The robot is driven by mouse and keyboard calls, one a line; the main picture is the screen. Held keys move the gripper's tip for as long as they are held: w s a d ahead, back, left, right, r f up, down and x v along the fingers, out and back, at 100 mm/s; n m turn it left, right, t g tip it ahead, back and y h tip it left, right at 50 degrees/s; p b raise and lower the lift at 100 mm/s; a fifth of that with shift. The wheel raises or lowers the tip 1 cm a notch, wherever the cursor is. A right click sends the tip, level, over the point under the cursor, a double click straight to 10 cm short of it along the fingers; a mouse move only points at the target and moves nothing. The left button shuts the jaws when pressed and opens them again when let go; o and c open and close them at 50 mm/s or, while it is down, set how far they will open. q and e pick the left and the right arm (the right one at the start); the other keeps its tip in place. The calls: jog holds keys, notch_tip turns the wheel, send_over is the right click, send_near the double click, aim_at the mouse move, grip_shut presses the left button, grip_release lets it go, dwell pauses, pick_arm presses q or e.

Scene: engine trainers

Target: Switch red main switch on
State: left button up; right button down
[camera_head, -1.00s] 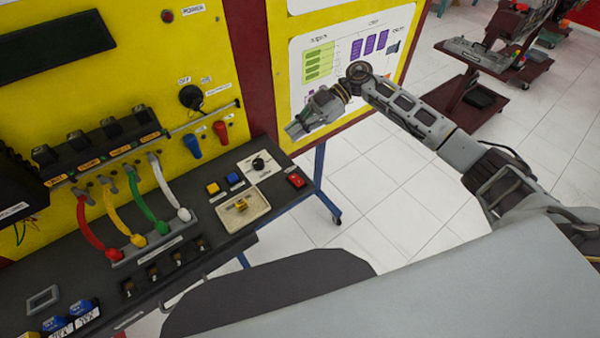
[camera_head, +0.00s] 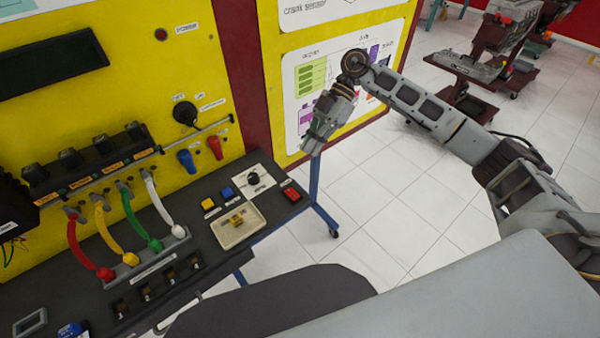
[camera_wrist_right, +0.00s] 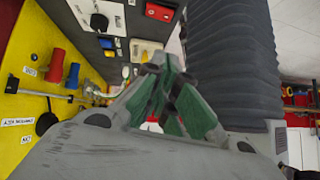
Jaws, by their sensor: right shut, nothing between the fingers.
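The red switch (camera_head: 291,194) is a small red block on a dark base at the right end of the dark bench panel. It also shows at the top of the right wrist view (camera_wrist_right: 159,12). I cannot tell its on or off position. My right gripper (camera_head: 313,148) is shut and empty, pointing down in front of the yellow board. In the head view it appears above and slightly right of the red switch, apart from it. Its green-padded fingers (camera_wrist_right: 163,68) meet in the wrist view. My left gripper is not in view.
A black rotary knob (camera_head: 253,179), blue and yellow buttons and a beige tray (camera_head: 221,236) lie left of the switch. Red and blue plugs (camera_head: 215,147) hang on the yellow panel. Open floor (camera_head: 390,215) lies right of the bench.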

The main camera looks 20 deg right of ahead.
jog(key=p, duration=0.1)
send_over(293, 192)
jog(key=f, duration=0.7)
jog(key=shift+s, duration=0.35)
notch_tip(293, 192, down, 2)
jog(key=shift+s+d+f+p, duration=0.1)
jog(key=shift+p, duration=0.2)
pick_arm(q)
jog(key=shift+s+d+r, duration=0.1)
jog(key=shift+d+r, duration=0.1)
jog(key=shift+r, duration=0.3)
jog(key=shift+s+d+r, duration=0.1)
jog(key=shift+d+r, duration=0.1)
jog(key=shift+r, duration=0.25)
pick_arm(e)
jog(key=shift+s+d+f, duration=0.1)
jog(key=shift+f, duration=0.8)
jog(key=shift+f, duration=0.1)
jog(key=shift+s+f+t, duration=0.15)
jog(key=shift+t, duration=0.15)
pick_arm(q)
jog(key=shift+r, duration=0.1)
pick_arm(e)
jog(key=shift+w, duration=0.3)
jog(key=shift+w+a+r, duration=0.2)
jog(key=shift+w, duration=0.25)
pick_arm(q)
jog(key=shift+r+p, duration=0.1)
jog(key=shift+p, duration=0.2)
